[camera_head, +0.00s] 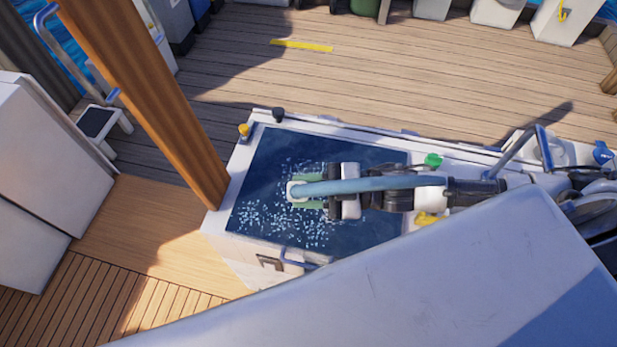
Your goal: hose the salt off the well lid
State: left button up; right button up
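The well lid (368,158) is a dark blue panel set in the top of a white box. White salt specks (262,217) are spread over its left and lower left part, with a thinner scatter near its upper middle. My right gripper (326,191) comes in from the right over the lid. It appears shut on the hose (385,184), a pale blue tube lying along the gripper and ending in a whitish ring. A green piece shows around that end. The finger contact is partly hidden, and no water spray is visible. My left gripper is not in view.
A brown wooden post (150,110) rises at the lid's left. Open plank deck (400,65) lies beyond; white cabinets (45,165) stand left.

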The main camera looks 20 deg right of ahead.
jog(key=shift+s+a+r, duration=0.1)
jog(key=shift+s+a, duration=0.15)
jog(key=shift+s, duration=0.05)
jog(key=shift+s+d, duration=0.15)
jog(key=shift+s, duration=0.05)
jog(key=shift+s+a+p+v, duration=0.4)
jog(key=shift+s+p+v, duration=0.9)
jog(key=shift+v, duration=3.7)
jog(key=shift+s+a+p, duration=1.25)
jog(key=shift+s+p, duration=0.1)
jog(key=shift+s, duration=0.4)
jog(key=w+d+b+x, duration=0.1)
jog(key=w+x, duration=0.1)
jog(key=x, duration=0.8)
jog(key=shift+w+a+b, duration=0.25)
jog(key=shift+a+b, duration=0.05)
jog(key=shift+b, duration=0.05)
